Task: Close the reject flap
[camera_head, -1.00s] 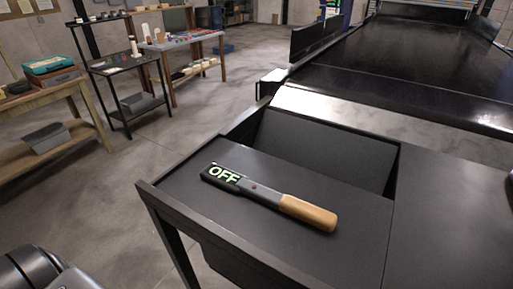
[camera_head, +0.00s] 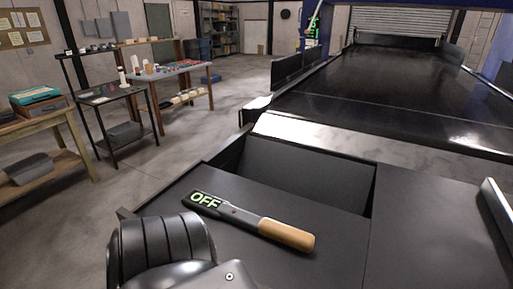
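A dark panel (camera_head: 303,178), which looks like the reject flap, slopes down into a recess at the near end of the conveyor. The recess is open at the top, and its lower part is hidden by the near edge. A rounded black link of my arm covers the lower left, just short of the handle. Neither gripper's fingers are in view.
The black conveyor belt (camera_head: 400,105) runs away beyond the recess, with a pale metal plate (camera_head: 330,138) at its near end. A grey rail (camera_head: 497,206) stands at the right edge. Work tables stand at the left, with open floor between (camera_head: 190,145).

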